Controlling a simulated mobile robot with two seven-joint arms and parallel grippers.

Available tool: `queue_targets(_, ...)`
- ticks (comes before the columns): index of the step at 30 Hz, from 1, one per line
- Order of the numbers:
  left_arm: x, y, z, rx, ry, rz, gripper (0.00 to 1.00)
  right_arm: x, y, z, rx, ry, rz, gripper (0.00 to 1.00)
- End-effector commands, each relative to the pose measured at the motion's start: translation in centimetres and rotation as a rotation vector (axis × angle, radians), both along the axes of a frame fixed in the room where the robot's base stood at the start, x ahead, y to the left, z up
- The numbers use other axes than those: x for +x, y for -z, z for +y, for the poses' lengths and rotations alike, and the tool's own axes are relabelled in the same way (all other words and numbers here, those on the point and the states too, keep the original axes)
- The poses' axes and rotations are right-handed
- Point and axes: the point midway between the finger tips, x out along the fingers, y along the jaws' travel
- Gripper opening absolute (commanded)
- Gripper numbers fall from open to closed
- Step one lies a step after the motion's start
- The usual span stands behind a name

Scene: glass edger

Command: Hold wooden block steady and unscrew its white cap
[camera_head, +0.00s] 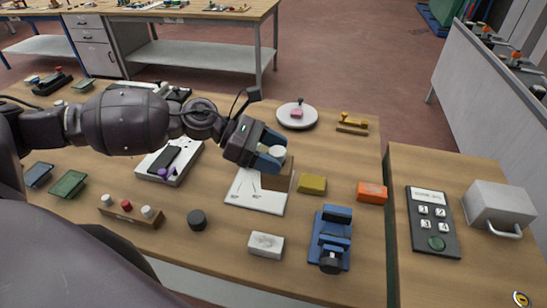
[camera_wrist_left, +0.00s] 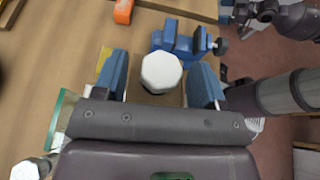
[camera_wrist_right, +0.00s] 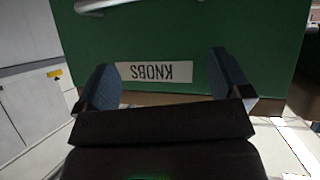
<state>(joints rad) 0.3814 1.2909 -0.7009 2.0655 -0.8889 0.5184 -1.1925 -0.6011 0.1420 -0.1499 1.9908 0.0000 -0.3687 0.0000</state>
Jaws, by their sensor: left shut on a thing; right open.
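The brown wooden block (camera_head: 277,181) stands at the middle of the table, at the edge of a white sheet with line marks. Its white cap (camera_head: 278,152) is on top; in the left wrist view the cap (camera_wrist_left: 161,72) looks many-sided and sits between my fingers. My left gripper (camera_head: 268,158) comes from the left and is shut on the block, with blue fingers on either side; the cap is apart from them. My right gripper (camera_wrist_right: 170,82) is open and empty, in front of a green surface. It does not show in the head view.
A blue vise (camera_head: 331,240), a yellow block (camera_head: 312,184), an orange block (camera_head: 372,192) and a whitish block (camera_head: 266,245) lie near the block. A strip with knobs (camera_head: 130,211) is at the left. A label reading KNOBS (camera_wrist_right: 153,72) is on the green surface.

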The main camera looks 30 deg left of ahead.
Motion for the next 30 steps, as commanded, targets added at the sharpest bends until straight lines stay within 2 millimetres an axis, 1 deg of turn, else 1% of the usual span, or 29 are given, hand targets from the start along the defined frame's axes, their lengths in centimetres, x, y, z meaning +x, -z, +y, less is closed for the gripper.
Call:
queue_targets(4,0.0,0.0,0.0,-0.001,0.0,-0.001,0.24,0.0,0.0,0.0,0.0,0.0,0.0,0.95)
queue_targets(5,0.0,0.0,0.0,-0.001,0.0,-0.001,0.6,0.0,0.0,0.0,0.0,0.0,0.0,0.95)
queue_targets(12,0.0,0.0,0.0,-0.001,0.0,0.0,0.24,0.0,0.0,0.0,0.0,0.0,0.0,0.95)
queue_targets(23,0.1,-0.1,-0.2,0.0,-0.007,-0.001,0.22,0.0,0.0,0.0,0.0,0.0,0.0,0.95)
queue_targets(30,1.0,-0.7,-1.4,0.003,-0.081,-0.006,0.22,0.0,0.0,0.0,-0.001,-0.001,0.0,0.95)
